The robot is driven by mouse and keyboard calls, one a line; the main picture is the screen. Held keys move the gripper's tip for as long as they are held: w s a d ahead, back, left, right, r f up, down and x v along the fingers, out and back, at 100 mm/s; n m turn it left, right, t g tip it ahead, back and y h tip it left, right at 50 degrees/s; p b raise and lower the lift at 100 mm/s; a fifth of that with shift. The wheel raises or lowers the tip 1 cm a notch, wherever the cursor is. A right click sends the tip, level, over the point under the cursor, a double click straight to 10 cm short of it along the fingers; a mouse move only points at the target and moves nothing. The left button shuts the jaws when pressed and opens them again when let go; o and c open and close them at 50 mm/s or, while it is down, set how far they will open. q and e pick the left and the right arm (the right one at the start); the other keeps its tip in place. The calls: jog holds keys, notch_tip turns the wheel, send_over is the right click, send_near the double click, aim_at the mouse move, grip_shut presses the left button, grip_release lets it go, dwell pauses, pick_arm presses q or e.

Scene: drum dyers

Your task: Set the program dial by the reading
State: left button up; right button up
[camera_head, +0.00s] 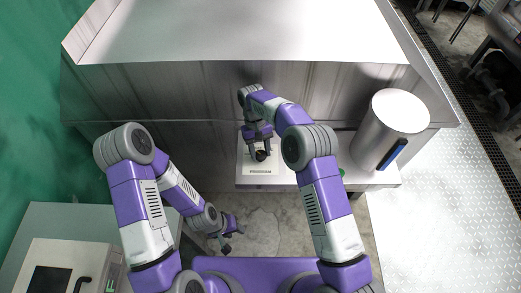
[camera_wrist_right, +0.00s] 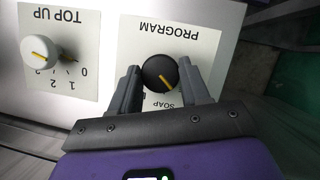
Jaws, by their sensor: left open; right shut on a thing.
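The program dial (camera_wrist_right: 158,70) is a round black knob with a yellow pointer line on a white plate marked PROGRAM. In the right wrist view the pointer slants to the lower right, and the word SOAP shows below the knob. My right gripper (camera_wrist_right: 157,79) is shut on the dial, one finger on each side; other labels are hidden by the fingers. The dial also shows in the head view (camera_head: 261,156), below my right gripper (camera_head: 260,148). My left gripper (camera_head: 232,236) is open and empty, low over the floor. No legible reading shows.
A white TOP UP knob (camera_wrist_right: 40,52) with a numbered scale sits beside the program plate. A metal cylinder (camera_head: 391,130) with a blue strip stands right on the ledge. A cabinet with a dark screen (camera_head: 50,281) stands lower left. A big metal housing (camera_head: 240,35) rises behind.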

jog(key=n+t+h, duration=0.1)
jog(key=n, duration=0.3)
jog(key=shift+a+n, duration=0.1)
jog(key=shift+n, duration=0.3)
jog(key=shift+h, duration=0.3)
jog(key=o, duration=1)
jog(key=shift+o, duration=0.2)
jog(key=shift+r, duration=0.1)
jog(key=v, duration=0.7)
jog(key=shift+a+r, duration=0.1)
jog(key=shift+r, duration=0.1)
